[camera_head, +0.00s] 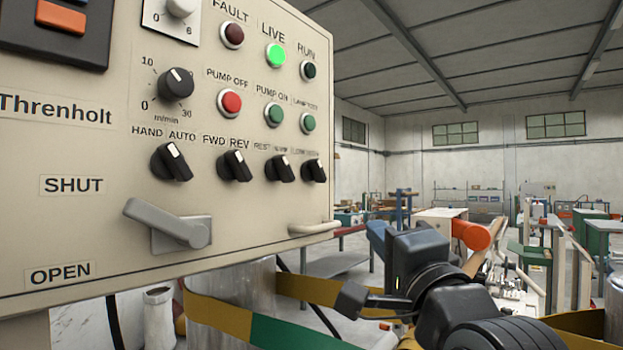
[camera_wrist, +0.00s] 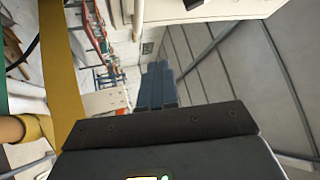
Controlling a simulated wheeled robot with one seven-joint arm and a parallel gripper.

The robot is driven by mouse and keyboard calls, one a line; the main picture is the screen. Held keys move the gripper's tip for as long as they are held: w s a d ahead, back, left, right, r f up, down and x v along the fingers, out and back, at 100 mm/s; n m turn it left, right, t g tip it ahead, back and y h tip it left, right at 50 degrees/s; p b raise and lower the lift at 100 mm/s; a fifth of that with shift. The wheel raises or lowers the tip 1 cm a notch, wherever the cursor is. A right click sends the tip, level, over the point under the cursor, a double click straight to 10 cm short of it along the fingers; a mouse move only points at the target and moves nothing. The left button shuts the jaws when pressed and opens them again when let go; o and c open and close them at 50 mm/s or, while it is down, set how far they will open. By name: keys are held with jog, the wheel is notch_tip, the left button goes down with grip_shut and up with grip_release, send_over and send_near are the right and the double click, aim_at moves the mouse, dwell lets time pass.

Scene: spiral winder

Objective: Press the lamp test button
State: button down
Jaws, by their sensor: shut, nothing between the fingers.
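The lamp test button (camera_head: 308,123) is a small green button in a pale ring at the right end of the lower button row on the beige control panel (camera_head: 85,215). Its label is small and blurred. My gripper (camera_head: 373,234) is below and to the right of the panel, apart from the button. In the wrist view my blue fingers (camera_wrist: 157,85) are together and empty. The button does not show clearly in the wrist view.
Beside the button are a green pump on button (camera_head: 274,114) and a red pump off button (camera_head: 230,102). Black selector knobs (camera_head: 235,165) stick out below. A pale handle (camera_head: 310,229) juts from the panel's lower right. Yellow-green band (camera_head: 230,322) runs beneath.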

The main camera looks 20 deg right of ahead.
aim_at(309, 123)
notch_tip(309, 123, up, 16)
jog(key=m+t+p, duration=0.1)
jog(key=m, duration=0.5)
jog(key=shift+d+r+h, duration=0.25)
jog(key=shift+d+h, duration=0.05)
jog(key=w+a, duration=0.5)
jog(key=w, duration=0.2)
jog(key=shift+b, duration=0.45)
jog(key=shift+w, duration=0.15)
dwell(1.0)
jog(key=shift+w+a, duration=0.2)
jog(key=shift+w, duration=0.1)
jog(key=shift+w+a, duration=0.2)
jog(key=shift+w, duration=0.15)
dwell(0.8)
jog(key=shift+s, duration=0.1)
dwell(0.3)
jog(key=shift+s+d, duration=0.45)
jog(key=shift+s, duration=0.15)
